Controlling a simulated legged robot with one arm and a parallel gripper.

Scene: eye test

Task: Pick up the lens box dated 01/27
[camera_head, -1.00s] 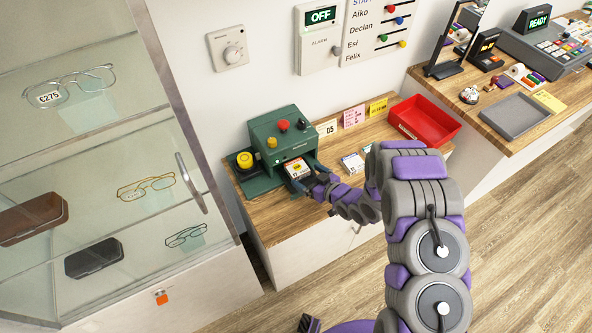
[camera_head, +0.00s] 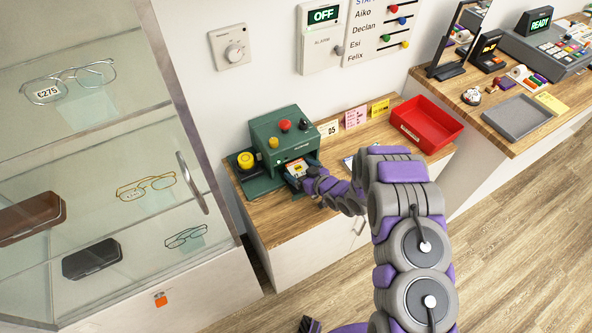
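A small white and orange box (camera_head: 297,167) sits at the front opening of the green machine (camera_head: 283,140) on the wooden counter. Its printing is too small to read now, so I cannot confirm its date. My gripper (camera_head: 307,183) is right at the near side of this box, low in front of the machine. The fingers are dark and tiny, and I cannot tell whether they grip the box or only touch it. Another white box (camera_head: 348,162) lies on the counter to the right, mostly hidden behind my arm.
A red tray (camera_head: 426,124) stands at the counter's right. A glass cabinet (camera_head: 100,150) borders the left.

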